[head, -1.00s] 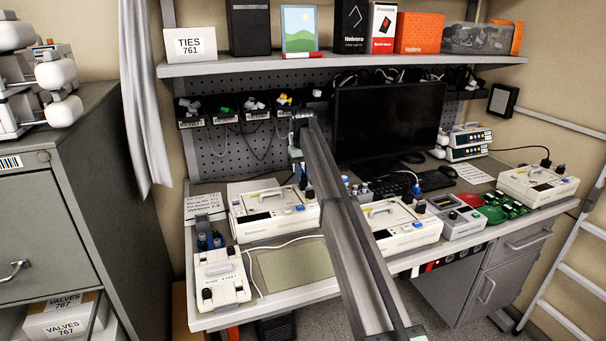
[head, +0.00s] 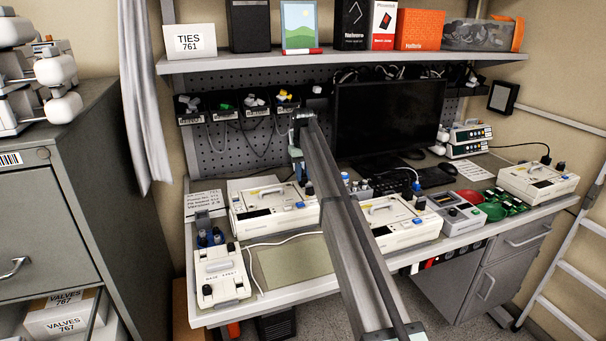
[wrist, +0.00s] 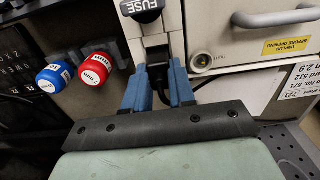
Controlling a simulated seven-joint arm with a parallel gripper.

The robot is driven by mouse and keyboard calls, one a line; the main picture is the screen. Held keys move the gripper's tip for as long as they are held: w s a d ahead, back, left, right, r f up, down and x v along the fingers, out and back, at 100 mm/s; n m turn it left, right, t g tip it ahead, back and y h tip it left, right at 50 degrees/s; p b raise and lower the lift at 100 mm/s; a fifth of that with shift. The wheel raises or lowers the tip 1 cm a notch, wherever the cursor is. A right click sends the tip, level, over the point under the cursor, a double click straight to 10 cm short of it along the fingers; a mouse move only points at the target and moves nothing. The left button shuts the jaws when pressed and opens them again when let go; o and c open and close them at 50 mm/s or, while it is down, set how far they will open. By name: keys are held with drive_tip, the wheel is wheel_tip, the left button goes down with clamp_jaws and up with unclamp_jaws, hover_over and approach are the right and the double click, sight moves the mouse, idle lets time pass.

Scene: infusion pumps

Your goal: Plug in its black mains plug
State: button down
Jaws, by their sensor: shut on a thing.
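In the wrist view my gripper (wrist: 159,92) has its two blue fingers closed around a small dark piece, which looks like the black mains plug (wrist: 158,73). It is mostly hidden between the fingers. Just beyond the fingertips is a narrow pale and grey part (wrist: 155,42), beside the cream pump (wrist: 238,40). I cannot tell whether the plug touches or enters a socket. In the head view my gripper (head: 299,168) points down at the rear right of the cream pump (head: 265,211), near a thin black cord. My arm hides part of this area.
A black FUSE knob (wrist: 140,8) stands close to the fingertips. Blue (wrist: 55,77) and red (wrist: 95,69) knobs are at the left. In the head view another cream pump (head: 402,228) stands right of my arm. A monitor (head: 387,117) and shelf (head: 350,60) stand behind.

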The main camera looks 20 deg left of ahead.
drive_tip(key=shift+f, duration=0.3)
idle(0.5)
drive_tip(key=c, duration=0.9)
unclamp_jaws()
drive_tip(key=shift+o, duration=0.2)
drive_tip(key=shift+r, duration=0.1)
drive_tip(key=shift+r, duration=3.4)
